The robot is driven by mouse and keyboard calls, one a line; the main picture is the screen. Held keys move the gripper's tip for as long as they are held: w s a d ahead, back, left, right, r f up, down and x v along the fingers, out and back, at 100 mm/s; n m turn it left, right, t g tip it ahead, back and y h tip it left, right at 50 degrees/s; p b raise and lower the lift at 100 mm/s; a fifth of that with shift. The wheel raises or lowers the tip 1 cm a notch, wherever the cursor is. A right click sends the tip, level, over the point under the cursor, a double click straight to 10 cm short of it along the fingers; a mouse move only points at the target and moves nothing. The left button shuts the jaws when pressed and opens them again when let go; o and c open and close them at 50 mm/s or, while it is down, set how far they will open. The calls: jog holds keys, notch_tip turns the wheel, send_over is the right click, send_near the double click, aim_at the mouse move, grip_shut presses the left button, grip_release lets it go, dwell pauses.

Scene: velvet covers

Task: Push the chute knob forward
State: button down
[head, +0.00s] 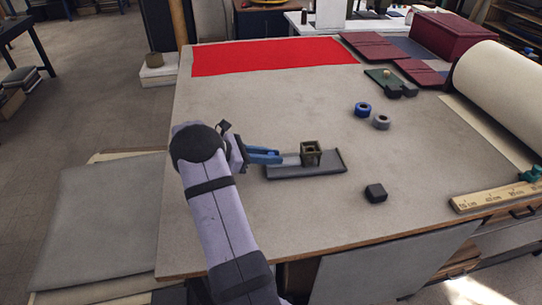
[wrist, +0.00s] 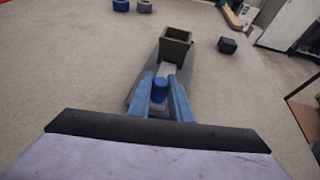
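The chute is a low dark grey tray (head: 325,168) on the table, with an olive square open-topped box (head: 311,153) standing on a lighter slide strip. In the wrist view the box (wrist: 176,46) is straight ahead, beyond my fingertips. A short blue cylindrical knob (wrist: 160,88) is on the near end of the strip. My gripper (head: 280,156) reaches in low from the left, over the tray's left end. In the wrist view its two blue fingers (wrist: 160,76) lie on either side of the knob. Whether they touch it is unclear. The head view hides the knob.
A black block (head: 376,193) lies right of the tray. A blue ring (head: 363,109) and a grey ring (head: 380,122) lie behind it. A red cloth (head: 270,57) covers the back, and a large roll (head: 500,90) and a ruler (head: 495,197) are at right. The table around the tray is clear.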

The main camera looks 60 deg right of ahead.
jog(key=shift+s+d, duration=1.3)
jog(key=shift+s, duration=0.2)
jog(key=c, duration=1.6)
grip_release()
jog(key=shift+w, duration=0.1)
jog(key=shift+b+v, duration=1)
jog(key=shift+v, duration=2.7)
jog(key=shift+f, duration=0.1)
